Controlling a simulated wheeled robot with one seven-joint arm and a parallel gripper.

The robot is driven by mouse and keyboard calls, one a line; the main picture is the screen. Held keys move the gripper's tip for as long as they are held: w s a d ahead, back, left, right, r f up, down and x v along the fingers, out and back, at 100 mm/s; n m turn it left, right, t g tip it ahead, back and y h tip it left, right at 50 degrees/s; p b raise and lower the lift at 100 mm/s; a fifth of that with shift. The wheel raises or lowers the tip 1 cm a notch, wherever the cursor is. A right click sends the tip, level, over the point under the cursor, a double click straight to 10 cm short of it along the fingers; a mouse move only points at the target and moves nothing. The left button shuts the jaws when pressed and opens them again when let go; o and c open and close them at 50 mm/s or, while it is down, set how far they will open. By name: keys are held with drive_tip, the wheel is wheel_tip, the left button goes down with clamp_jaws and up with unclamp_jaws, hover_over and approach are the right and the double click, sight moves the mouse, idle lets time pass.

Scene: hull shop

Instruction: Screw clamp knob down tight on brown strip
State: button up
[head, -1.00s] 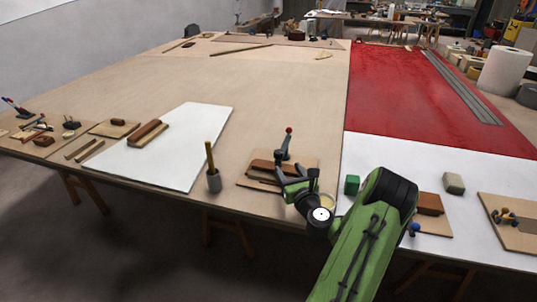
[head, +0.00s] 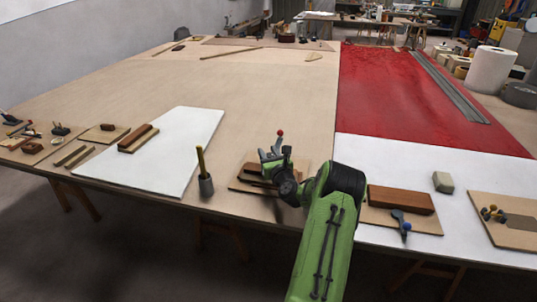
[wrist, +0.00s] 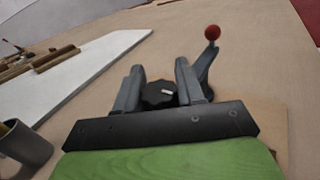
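The clamp has a grey lever with a red ball (head: 280,133) and stands on a small board at the table's front edge. In the wrist view its red ball (wrist: 212,32) rises right of my fingers. The black clamp knob (wrist: 158,97), with a white mark, shows between my two fingers, its near side partly hidden. My gripper (wrist: 160,75) has its fingers apart on either side of the knob; whether they press on it is unclear. It also shows at the clamp in the head view (head: 272,156). A brown strip (head: 252,169) lies on the board, partly covered by my gripper.
A grey cup with a stick (head: 205,185) stands just left of the board. A white sheet (head: 180,150) lies farther left. The table's middle is clear.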

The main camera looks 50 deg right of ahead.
drive_tip(key=c, duration=0.4)
drive_tip(key=shift+c, duration=0.2)
drive_tip(key=shift+p, duration=0.45)
